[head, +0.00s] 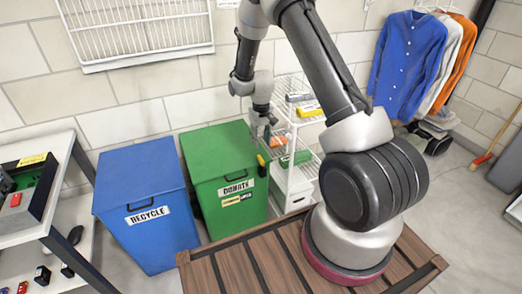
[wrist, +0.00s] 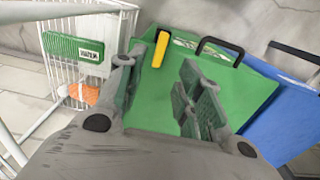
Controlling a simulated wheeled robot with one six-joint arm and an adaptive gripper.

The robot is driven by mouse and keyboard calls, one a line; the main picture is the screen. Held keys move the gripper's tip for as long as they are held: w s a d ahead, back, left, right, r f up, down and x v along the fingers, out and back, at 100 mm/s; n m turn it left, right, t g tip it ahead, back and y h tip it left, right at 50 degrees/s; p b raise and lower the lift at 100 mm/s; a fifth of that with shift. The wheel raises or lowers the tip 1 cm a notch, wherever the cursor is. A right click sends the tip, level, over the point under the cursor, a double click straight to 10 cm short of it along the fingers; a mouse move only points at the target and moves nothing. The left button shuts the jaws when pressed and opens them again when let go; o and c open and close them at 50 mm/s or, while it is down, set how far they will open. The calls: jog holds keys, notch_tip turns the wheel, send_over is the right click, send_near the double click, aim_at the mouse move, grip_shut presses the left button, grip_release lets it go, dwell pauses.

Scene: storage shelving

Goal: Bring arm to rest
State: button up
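My arm is bent over the green donate bin (head: 215,150), seen in the head view. My gripper (head: 266,136) hangs close above the bin's right edge, beside the white wire shelf. In the wrist view my gripper (wrist: 160,88) has its two fingers spread well apart, with nothing held between them. The green bin's lid (wrist: 225,70) shows beyond and between the fingers. A yellow item (wrist: 160,49) shows just beyond the fingertips, near the lid's edge; I cannot tell what it is.
A blue recycle bin (head: 148,185) stands left of the green bin. The white wire shelf (head: 299,130) holds a green box (head: 297,158) and a yellow item (head: 309,109). A table (head: 62,145) with small items is at left. Shirts (head: 405,60) hang at right.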

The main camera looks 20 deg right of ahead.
notch_tip(320, 180, up, 2)
jog(key=shift+r, duration=0.15)
dwell(0.4)
jog(key=s+r+g, duration=0.1)
jog(key=s+g, duration=0.1)
jog(key=s, duration=0.6)
jog(key=s+d+r+t, duration=0.1)
jog(key=s+r+t, duration=0.2)
jog(key=s+r, duration=1)
jog(key=s+d+r+t, duration=0.1)
jog(key=s+r+t, duration=0.2)
jog(key=s+r, duration=0.9)
notch_tip(320, 180, up, 9)
jog(key=shift+s+f, duration=0.15)
jog(key=shift+s, duration=0.25)
